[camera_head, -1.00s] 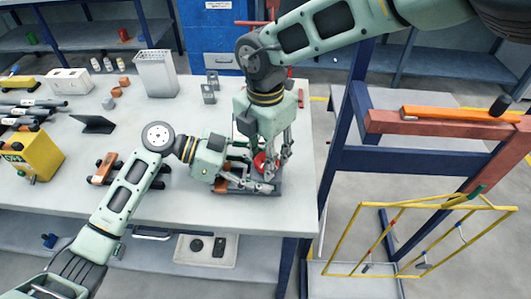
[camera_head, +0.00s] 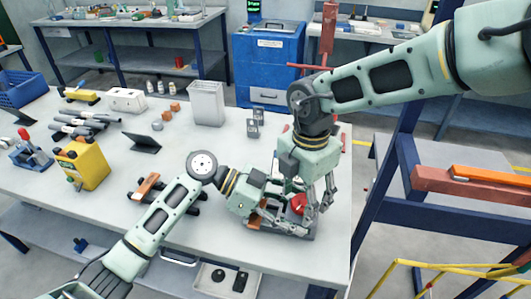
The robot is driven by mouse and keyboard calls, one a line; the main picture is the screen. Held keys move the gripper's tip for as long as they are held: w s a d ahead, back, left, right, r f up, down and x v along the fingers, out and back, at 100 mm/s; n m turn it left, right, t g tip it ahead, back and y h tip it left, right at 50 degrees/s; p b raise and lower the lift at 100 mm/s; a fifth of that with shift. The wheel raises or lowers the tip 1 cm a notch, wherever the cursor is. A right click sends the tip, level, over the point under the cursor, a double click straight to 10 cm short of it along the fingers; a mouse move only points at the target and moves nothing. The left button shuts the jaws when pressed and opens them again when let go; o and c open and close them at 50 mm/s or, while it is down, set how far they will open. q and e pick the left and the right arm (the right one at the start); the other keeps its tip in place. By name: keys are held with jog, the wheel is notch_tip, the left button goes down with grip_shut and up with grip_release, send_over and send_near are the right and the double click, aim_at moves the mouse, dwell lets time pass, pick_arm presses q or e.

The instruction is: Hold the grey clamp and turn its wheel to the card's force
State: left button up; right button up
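The grey clamp (camera_head: 309,236) sits low near the right edge of the table, largely hidden by my two grippers. Its red wheel (camera_head: 297,204) shows between them. My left gripper (camera_head: 298,222) reaches in from the left, low over the table, with its fingers at the clamp's body. My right gripper (camera_head: 318,211) points down from above, its fingers beside the wheel. Whether either is closed firmly on the clamp or wheel is hidden by the overlap. A dark tilted stand (camera_head: 142,143) is further left on the table; its face is turned away and no writing is readable.
Left of the grippers are an orange-topped clamp (camera_head: 146,187), a yellow box (camera_head: 83,164) and another red-handled clamp (camera_head: 32,152). Small grey blocks (camera_head: 254,127) and a white bin (camera_head: 206,103) stand behind. A blue frame (camera_head: 405,160) with red bars is at right.

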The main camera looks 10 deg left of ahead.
aim_at(301, 202)
jog(key=shift+d, duration=0.15)
jog(key=n, duration=0.8)
jog(key=shift+s+n, duration=0.1)
jog(key=shift+n, duration=0.2)
jog(key=shift+r+n, duration=0.3)
jog(key=shift+n, duration=0.1)
notch_tip(301, 202, up, 12)
jog(key=a+r+m+y, duration=0.1)
jog(key=a+r+y, duration=0.2)
jog(key=a, duration=0.4)
jog(key=a+r+m+y, duration=0.2)
jog(key=a+y, duration=0.3)
jog(key=a, duration=0.3)
jog(key=a+r+m+y, duration=0.2)
jog(key=a+r+y, duration=0.2)
jog(key=a, duration=0.4)
jog(key=shift+s+a+r+t, duration=0.15)
jog(key=shift+a+r+t, duration=0.1)
jog(key=shift+r+t, duration=0.1)
